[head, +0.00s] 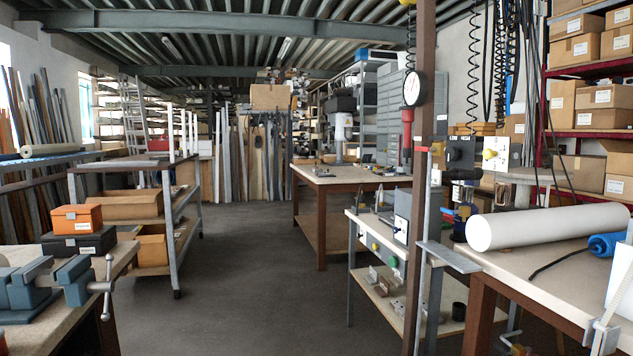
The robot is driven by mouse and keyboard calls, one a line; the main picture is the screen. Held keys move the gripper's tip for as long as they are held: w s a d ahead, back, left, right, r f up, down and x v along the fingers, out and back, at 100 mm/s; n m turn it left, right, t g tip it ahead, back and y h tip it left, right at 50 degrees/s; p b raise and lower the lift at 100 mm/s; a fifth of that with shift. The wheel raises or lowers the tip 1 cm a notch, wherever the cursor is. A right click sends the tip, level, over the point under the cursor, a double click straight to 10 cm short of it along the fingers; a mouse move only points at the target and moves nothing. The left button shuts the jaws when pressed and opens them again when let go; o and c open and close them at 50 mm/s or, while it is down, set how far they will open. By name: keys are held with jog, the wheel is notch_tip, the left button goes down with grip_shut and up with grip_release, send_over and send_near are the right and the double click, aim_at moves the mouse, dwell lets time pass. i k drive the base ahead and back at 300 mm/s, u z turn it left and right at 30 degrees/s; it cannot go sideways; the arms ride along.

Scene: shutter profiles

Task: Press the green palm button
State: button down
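A small green round button (375,247) shows on the pale front panel of the low workbench (385,232), right of the picture's middle. My gripper is not in view.
A brown post (424,110) stands just right of the low workbench. A bench with a white roll (548,226) fills the right front. A blue vise (55,285) is on the left bench. The floor (245,270) between them is clear.

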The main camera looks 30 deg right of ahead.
aim_at(393, 262)
jog(key=u, duration=0.95)
jog(key=k, duration=1.3)
jog(key=z, duration=2)
jog(key=i, duration=0.5)
